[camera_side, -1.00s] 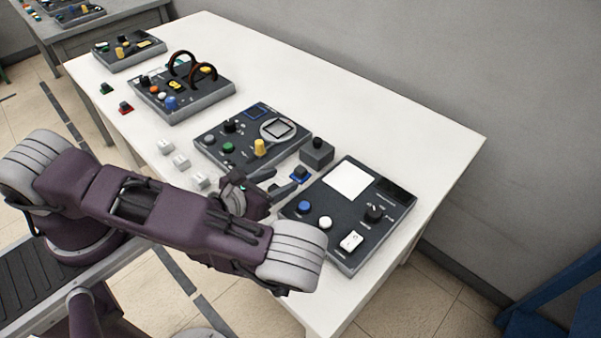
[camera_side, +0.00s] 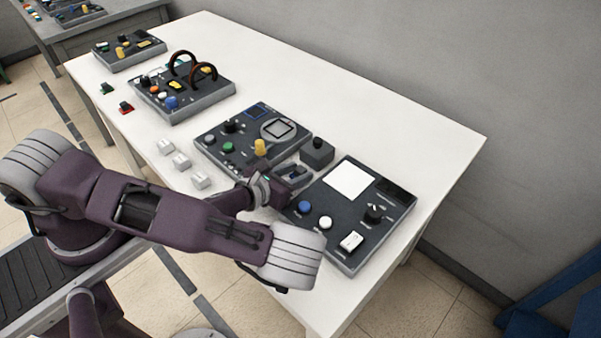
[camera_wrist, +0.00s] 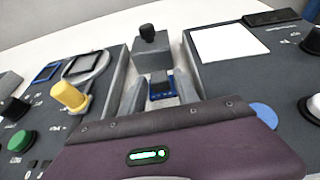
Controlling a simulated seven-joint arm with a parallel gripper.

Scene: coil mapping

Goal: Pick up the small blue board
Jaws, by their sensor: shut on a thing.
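The small blue board (camera_wrist: 162,92) carries a dark block on top and sits between my gripper's fingers in the wrist view. My gripper (camera_wrist: 160,88) is shut on it, one finger at each side. In the side view my gripper (camera_side: 292,174) is low over the white table, in the gap between two dark panels, and its fingers hide the board. I cannot tell whether the board touches the table.
A grey box with a black knob (camera_side: 317,153) stands just beyond the gripper. A dark panel with a white screen (camera_side: 348,181) is on the right, another with a yellow knob (camera_side: 260,147) on the left. Several white blocks (camera_side: 181,161) lie near the front edge. The table's back (camera_side: 330,95) is clear.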

